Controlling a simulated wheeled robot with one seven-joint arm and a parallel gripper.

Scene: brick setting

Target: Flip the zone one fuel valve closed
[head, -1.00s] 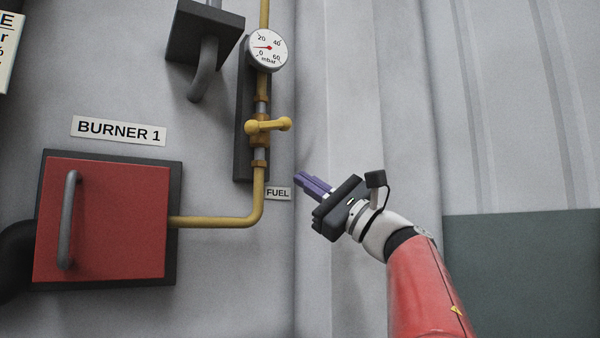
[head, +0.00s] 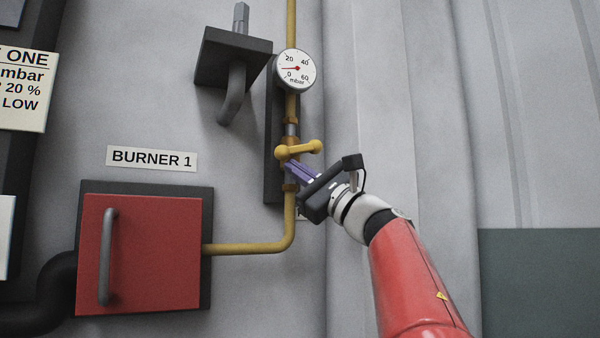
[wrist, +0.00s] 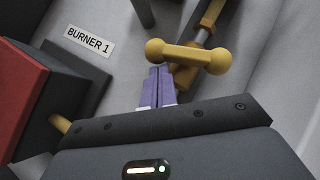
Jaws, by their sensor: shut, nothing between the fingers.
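The yellow fuel valve handle (head: 298,150) sits crosswise on the vertical yellow pipe (head: 289,222), below the round gauge. It also shows in the wrist view (wrist: 187,56), with a knob at each end. My gripper (head: 289,168) is shut and empty, its purple fingers just below the handle, over the pipe. In the wrist view the fingertips (wrist: 160,72) reach up to just under the handle's left part; I cannot tell whether they touch it. The FUEL label is mostly hidden behind my gripper.
The gauge (head: 294,69) is above the valve, its needle in the low part. A dark bracket with a grey hooked handle (head: 232,95) juts out at the upper left. The red burner door (head: 142,255) is lower left, under the BURNER 1 label (head: 152,158). The wall to the right is bare.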

